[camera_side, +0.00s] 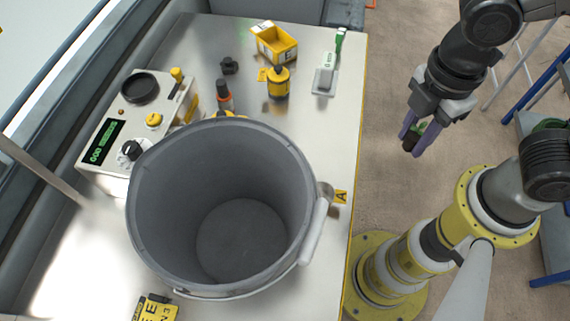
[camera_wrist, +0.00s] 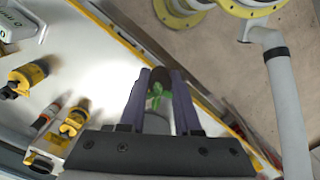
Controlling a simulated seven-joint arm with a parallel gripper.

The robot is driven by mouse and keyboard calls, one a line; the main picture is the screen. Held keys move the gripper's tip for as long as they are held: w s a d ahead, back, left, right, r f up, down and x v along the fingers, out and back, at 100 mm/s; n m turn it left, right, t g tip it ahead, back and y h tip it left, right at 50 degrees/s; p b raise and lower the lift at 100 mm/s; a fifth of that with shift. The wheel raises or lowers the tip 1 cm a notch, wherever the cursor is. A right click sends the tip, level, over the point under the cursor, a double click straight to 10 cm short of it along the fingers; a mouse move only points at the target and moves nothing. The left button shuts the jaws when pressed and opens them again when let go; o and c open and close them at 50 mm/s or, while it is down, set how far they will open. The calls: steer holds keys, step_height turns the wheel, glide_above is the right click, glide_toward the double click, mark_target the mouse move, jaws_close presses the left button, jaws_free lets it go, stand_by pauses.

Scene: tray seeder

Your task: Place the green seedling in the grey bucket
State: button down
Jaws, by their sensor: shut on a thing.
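The green seedling (camera_wrist: 156,96) has small green leaves and a dark plug. It sits between the purple fingers of my gripper (camera_wrist: 155,80) in the wrist view, and the fingers are shut on it. In the side view my gripper (camera_side: 413,140) hangs to the right of the table, over the floor, with the dark plug showing at the fingertips and the leaves partly hidden. The grey bucket (camera_side: 141,218) stands upright on the front of the table, to the left of my gripper and apart from it. Its inside looks empty.
Behind the bucket are a device with a green display (camera_side: 103,141), a red-capped bottle (camera_side: 224,96), a yellow bottle (camera_side: 278,82), a yellow bin (camera_side: 274,43) and a white-and-green tool (camera_side: 327,73). The table's right edge (camera_side: 358,130) lies between bucket and gripper.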

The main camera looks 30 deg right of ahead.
step_height(320, 180, up, 9)
steer(key=shift+r, duration=0.1)
steer(key=w+a+r+m, duration=0.1)
steer(key=w+a+m, duration=0.25)
steer(key=a, duration=0.25)
steer(key=w+a+r+m, duration=0.1)
steer(key=w+a+m, duration=0.25)
steer(key=a, duration=0.25)
steer(key=m, duration=0.9)
glide_above(250, 220)
step_height(250, 220, down, 20)
steer(key=shift+f, duration=2.95)
steer(key=c, duration=0.6)
jaws_free()
steer(key=shift+f, duration=0.15)
